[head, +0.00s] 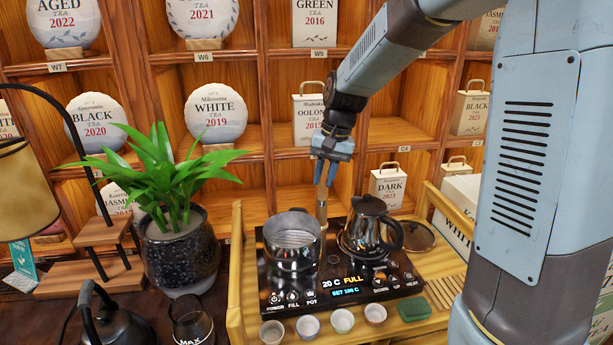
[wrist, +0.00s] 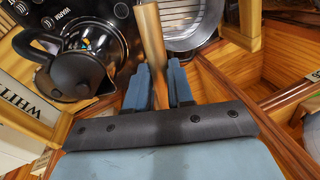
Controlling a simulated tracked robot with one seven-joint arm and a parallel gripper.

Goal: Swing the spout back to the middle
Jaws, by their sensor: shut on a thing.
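My gripper (head: 327,172) is shut on the copper-brown spout (head: 322,207), a slim bar that stands at the back of the black tea stove (head: 345,293), between the steel pot and the dark kettle. In the wrist view the spout (wrist: 150,38) runs between the blue fingers (wrist: 159,88) of my gripper. The open steel pot (head: 292,241) sits on the stove's left side. The dark glass kettle (head: 368,228) sits on its right side. The stove's display reads 20 C, FULL and SET 100 C. The spout's outlet end is not clear.
The wooden tray (head: 237,290) has raised sides around the stove. Several small cups (head: 308,326) and a green block (head: 412,308) lie in front. A potted plant (head: 181,245) stands left, a white box (head: 461,195) right. Tea shelves (head: 265,80) rise close behind.

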